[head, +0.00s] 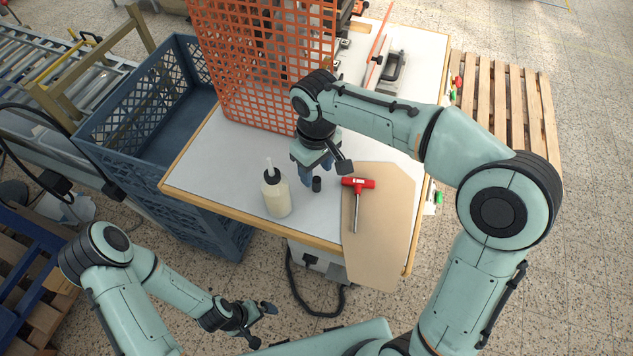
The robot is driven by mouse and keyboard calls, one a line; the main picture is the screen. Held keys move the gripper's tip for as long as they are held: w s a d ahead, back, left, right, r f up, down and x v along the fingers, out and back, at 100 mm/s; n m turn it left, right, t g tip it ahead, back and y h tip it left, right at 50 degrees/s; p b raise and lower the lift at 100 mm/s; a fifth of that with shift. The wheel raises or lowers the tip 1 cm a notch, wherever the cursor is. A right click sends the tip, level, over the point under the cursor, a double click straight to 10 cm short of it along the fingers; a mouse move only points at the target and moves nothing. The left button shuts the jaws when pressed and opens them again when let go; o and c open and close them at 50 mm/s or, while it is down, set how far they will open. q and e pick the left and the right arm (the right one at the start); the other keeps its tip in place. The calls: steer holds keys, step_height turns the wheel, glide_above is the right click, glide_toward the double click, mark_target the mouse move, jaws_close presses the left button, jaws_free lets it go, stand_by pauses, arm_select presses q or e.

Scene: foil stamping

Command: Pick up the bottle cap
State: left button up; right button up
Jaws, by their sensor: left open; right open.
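The bottle cap appears to be a small black cylinder (317,184) standing on the white tabletop. A cream-coloured bottle (276,197) with a black top and a thin pale nozzle stands upright to its left. My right gripper (318,174) is open, pointing down right at the small black cylinder, its fingers seeming to be on either side of it. I cannot tell whether they touch it. My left gripper (262,325) is open and empty, low in front of the table and away from the bottle.
A red-handled T-shaped tool (357,196) lies on a tan board (384,245) that overhangs the table's (215,168) front edge. An orange perforated panel (245,75) stands behind the bottle. A blue crate (150,110) is at the left, a wooden pallet (508,105) at the right.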

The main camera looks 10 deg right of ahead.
mark_target(315, 178)
step_height(315, 178, down, 5)
steer(key=shift+a+r, duration=0.1)
steer(key=shift+r, duration=0.05)
jaws_close()
steer(key=shift+r, duration=0.15)
